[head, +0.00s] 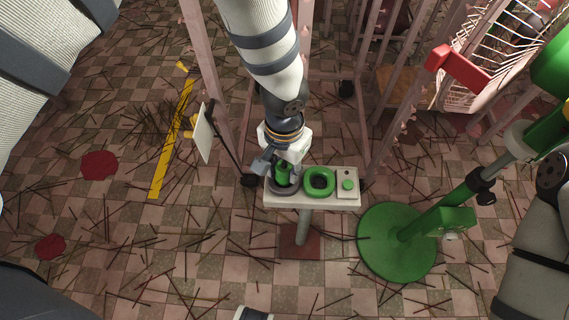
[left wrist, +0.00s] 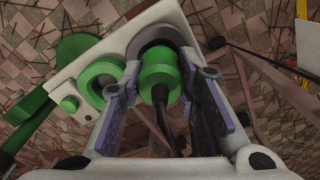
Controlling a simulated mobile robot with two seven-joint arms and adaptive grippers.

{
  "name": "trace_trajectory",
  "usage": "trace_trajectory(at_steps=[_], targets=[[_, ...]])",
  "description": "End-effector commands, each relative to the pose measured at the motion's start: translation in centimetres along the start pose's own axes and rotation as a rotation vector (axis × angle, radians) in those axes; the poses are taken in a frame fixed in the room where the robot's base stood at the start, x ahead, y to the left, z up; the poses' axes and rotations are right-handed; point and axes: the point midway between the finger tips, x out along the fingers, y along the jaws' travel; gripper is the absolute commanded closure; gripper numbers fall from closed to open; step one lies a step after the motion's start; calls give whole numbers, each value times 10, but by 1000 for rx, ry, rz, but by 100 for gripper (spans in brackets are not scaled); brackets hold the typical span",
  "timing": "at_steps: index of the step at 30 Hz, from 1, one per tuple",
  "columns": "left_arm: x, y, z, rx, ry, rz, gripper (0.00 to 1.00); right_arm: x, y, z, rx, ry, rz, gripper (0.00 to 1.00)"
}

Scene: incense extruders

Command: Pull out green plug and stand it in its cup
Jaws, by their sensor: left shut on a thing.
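The green plug (head: 283,172) is at the grey ring socket (head: 284,189) on the left end of a white panel. In the left wrist view the plug (left wrist: 159,72) sits between my fingers with a black cable coming from its near end. Its far end overlaps the grey socket (left wrist: 152,33); I cannot tell how deep it sits. My left gripper (head: 284,165) reaches down from above and is shut on the plug. The green ring-shaped cup (head: 319,182) is just right of the socket and looks empty; it also shows in the left wrist view (left wrist: 92,76). My right gripper is out of view.
The white panel (head: 333,200) stands on a post and carries a green button (head: 348,185) at its right. A round green base (head: 396,243) stands to the right. Pink frame posts (head: 205,60) rise behind. A wire basket (head: 490,60) is at upper right. Sticks litter the tiled floor.

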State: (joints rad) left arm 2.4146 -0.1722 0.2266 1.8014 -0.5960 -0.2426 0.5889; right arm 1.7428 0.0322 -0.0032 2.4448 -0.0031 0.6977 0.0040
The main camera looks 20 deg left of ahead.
Motion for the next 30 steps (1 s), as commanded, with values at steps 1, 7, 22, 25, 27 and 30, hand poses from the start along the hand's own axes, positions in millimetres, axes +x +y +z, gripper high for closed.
trace_trajectory(at_steps=[1, 7, 22, 25, 27, 30], targets=[[2, 0, 0, 0, -1, 0, 98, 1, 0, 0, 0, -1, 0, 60], [6, 0, 0, -1, -1, 0, 98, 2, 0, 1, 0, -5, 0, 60], [9, 0, 0, -1, 0, 0, 47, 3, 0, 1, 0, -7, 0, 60], [8, 0, 0, -1, 0, 0, 47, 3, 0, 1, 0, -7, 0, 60], [3, 0, -1, -2, 2, 0, 47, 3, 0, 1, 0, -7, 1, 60], [-17, -1, -1, -1, 4, -1, 47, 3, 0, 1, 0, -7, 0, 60]])
